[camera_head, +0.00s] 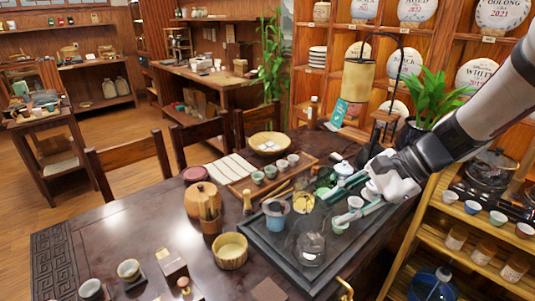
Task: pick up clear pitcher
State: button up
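A clear glass vessel, which looks like the pitcher (309,247), stands on the dark tea tray (268,262) near its front edge. The tray shows through its glass, and its handle and spout are hard to make out. My gripper (334,207) reaches in from the right over the tray, above and to the right of the pitcher in the picture. Its two fingers are spread apart and point left. They appear empty and apart from the pitcher. A small white cup (355,202) shows between the fingers; I cannot tell how far below them it is.
A blue-grey cup (276,212) stands left of the pitcher, and a woven bowl (230,250) stands off the tray. Small cups on a wooden tray (238,187) sit behind. A plant (424,97) and lamp (360,80) stand behind my arm.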

jog(key=w+d+f+m+t+y+b, duration=0.1)
jog(key=w+d+f+m+t+b, duration=0.2)
jog(key=w+d+f+m, duration=0.4)
jog(key=w+d+f+m+t+y+b, duration=0.1)
jog(key=w+d+f+m+t+b, duration=0.1)
jog(key=w+d+f+m, duration=0.45)
jog(key=w+a+f, duration=0.1)
jog(key=a, duration=0.1)
jog(key=w+a+f+n, duration=0.1)
jog(key=a+f, duration=0.1)
jog(key=a, duration=0.1)
jog(key=w+a+f+n+b, duration=0.1)
jog(key=a, duration=0.2)
jog(key=shift+w+a+f+n+t, duration=0.2)
jog(key=shift+w+f+n+t, duration=0.1)
jog(key=shift+f+t, duration=0.1)
jog(key=shift+b+x, duration=0.35)
jog(key=shift+x, duration=2.35)
jog(key=shift+s+f, duration=0.15)
jog(key=shift+s, duration=0.05)
grip_shut()
